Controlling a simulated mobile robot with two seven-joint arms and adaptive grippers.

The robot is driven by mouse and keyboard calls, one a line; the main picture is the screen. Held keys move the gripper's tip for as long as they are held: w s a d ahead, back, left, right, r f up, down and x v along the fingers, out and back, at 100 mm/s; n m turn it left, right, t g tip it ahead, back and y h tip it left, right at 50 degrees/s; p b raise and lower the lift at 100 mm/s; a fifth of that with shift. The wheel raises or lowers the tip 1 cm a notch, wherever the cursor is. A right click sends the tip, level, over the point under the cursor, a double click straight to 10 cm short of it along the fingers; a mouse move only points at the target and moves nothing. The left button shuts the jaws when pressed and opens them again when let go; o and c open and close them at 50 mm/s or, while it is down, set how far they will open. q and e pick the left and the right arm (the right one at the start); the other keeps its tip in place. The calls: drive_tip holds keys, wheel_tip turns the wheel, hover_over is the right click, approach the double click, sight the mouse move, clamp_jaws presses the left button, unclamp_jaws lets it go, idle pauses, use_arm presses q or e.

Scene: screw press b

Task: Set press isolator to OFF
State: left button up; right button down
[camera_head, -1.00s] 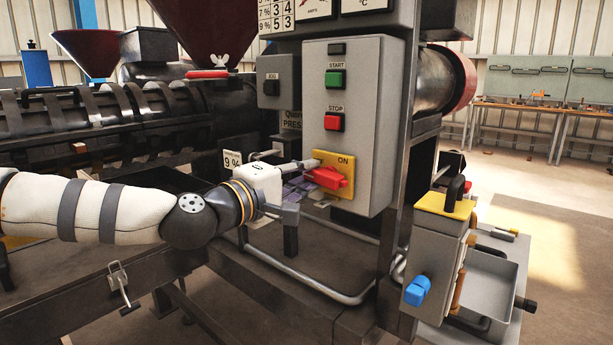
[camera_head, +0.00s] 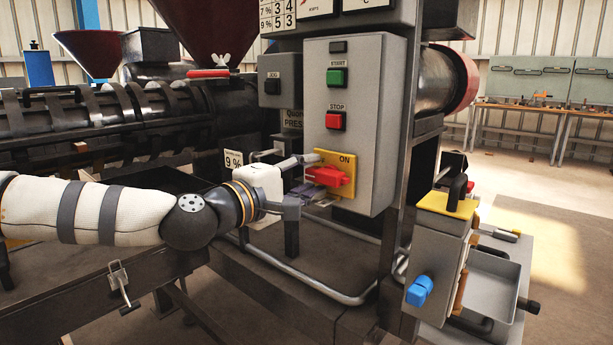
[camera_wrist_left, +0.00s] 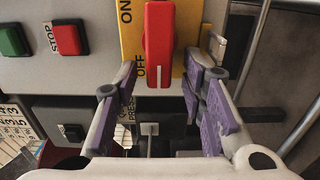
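The press isolator has a yellow plate (camera_head: 345,187) low on the grey control box. Its red handle (camera_head: 328,177) lies across the plate in the head view. In the left wrist view the handle (camera_wrist_left: 160,45) stands upright, its white-marked end at the bottom near the word OFF, with ON higher up. My left gripper (camera_head: 308,178) is at the plate's left side. In the left wrist view its purple-padded fingers (camera_wrist_left: 163,72) are apart, one on each side of the handle's lower end, with gaps visible. Whether they touch it is unclear. My right gripper is not in view.
A green START button (camera_head: 336,78) and red STOP button (camera_head: 335,121) sit above the isolator. A smaller JOG box (camera_head: 277,82) is at left. A grey pipe (camera_head: 320,289) runs below. A grey unit with a blue knob (camera_head: 419,291) stands at right.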

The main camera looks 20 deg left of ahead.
use_arm(q)
drive_tip(key=shift+s+a, duration=0.1)
drive_tip(key=v, duration=1.1)
drive_tip(key=shift+s, duration=0.4)
